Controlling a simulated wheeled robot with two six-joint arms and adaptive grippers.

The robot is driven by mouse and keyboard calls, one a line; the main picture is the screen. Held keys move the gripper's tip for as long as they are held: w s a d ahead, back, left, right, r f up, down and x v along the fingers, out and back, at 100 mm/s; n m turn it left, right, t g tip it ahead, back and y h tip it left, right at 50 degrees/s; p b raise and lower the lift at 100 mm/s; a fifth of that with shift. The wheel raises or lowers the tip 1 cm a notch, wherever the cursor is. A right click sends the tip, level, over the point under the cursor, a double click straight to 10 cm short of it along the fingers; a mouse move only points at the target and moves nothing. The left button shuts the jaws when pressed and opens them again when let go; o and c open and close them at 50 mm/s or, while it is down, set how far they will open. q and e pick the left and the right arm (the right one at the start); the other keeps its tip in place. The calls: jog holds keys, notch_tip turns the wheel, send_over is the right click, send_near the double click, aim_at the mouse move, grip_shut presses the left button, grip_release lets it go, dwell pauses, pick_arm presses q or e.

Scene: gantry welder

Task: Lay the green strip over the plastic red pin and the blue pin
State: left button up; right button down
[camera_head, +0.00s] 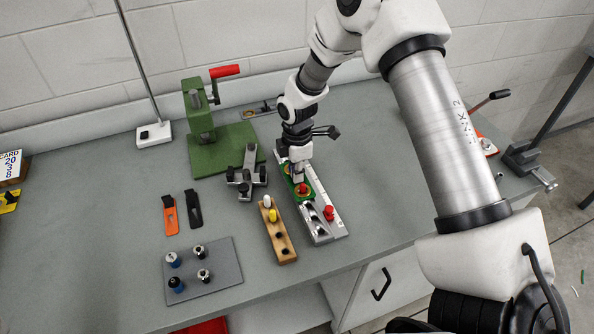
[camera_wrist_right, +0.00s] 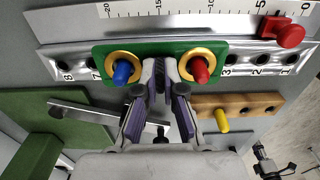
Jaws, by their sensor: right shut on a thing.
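The green strip (camera_wrist_right: 157,50) has a gold ring near each end and lies along the numbered metal rail, also visible in the head view (camera_head: 292,179). The blue pin (camera_wrist_right: 123,72) shows inside the left ring and the red pin (camera_wrist_right: 199,70) inside the right ring in the wrist view. The red pin also shows in the head view (camera_head: 304,188). My right gripper (camera_wrist_right: 160,72) is shut on the middle of the strip, between the rings. I cannot tell whether the strip rests flat on the rail. My left gripper is not in view.
Another red piece (camera_head: 329,212) stands at the rail's near end. A wooden block (camera_head: 287,249) with yellow and white pegs is beside the rail. A grey clamp fixture (camera_head: 247,178) and green press (camera_head: 203,120) stand left. A grey plate (camera_head: 218,276) holds several pegs.

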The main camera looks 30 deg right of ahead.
jog(key=shift+f, duration=0.3)
jog(key=c, duration=1.2)
grip_release()
